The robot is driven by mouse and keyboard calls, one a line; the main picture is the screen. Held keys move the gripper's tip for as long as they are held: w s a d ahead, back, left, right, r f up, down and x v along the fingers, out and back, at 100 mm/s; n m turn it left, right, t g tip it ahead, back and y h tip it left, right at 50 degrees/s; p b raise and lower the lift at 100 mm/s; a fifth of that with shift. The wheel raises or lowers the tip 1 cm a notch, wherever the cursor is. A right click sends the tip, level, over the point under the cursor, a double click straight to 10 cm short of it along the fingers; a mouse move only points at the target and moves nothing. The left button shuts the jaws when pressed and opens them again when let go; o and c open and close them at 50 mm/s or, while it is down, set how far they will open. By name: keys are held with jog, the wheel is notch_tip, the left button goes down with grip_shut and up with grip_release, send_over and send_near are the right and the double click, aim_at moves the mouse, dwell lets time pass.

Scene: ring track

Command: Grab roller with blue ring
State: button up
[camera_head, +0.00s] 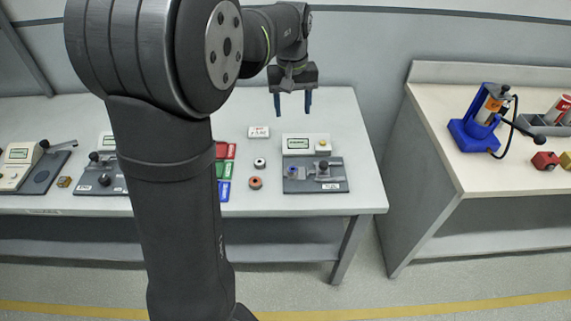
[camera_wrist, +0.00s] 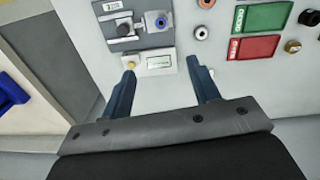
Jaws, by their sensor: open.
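A small roller with a blue ring (camera_head: 293,173) sits on the left part of the dark test plate at the right end of the long table. It also shows in the wrist view (camera_wrist: 156,21), beside a black knob on the same plate. My gripper (camera_head: 292,108) is above the table, behind the plate and its display box, with empty space between its two blue fingers. In the wrist view my gripper (camera_wrist: 161,68) has its fingers apart, with the display box ahead of the tips. It is not touching the roller.
The display box (camera_head: 306,145) stands behind the plate (camera_head: 320,185). A pale ring roller (camera_head: 260,163) and a reddish one (camera_head: 255,183) stand left of it. Green, red and blue bins (camera_head: 224,190) are partly behind my arm. Another table (camera_head: 440,110) holds a blue press.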

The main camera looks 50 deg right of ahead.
jog(key=w+a+f+n+g+h, duration=0.2)
jog(key=w+a+f+n+h, duration=0.25)
jog(key=n, duration=1.05)
jog(key=n+y, duration=0.1)
jog(key=n, duration=0.3)
send_over(292, 169)
jog(key=w+a, duration=0.2)
jog(key=a, duration=0.1)
jog(key=f, duration=1.3)
jog(key=shift+w+d+f, duration=0.1)
jog(key=shift+d+f, duration=0.15)
jog(key=shift+f, duration=0.15)
jog(key=x, duration=0.2)
jog(key=s+x, duration=0.1)
jog(key=x, duration=0.1)
jog(key=shift+d+f, duration=0.25)
jog(key=shift+f, duration=0.25)
jog(key=c, duration=1.2)
jog(key=shift+r, duration=0.1)
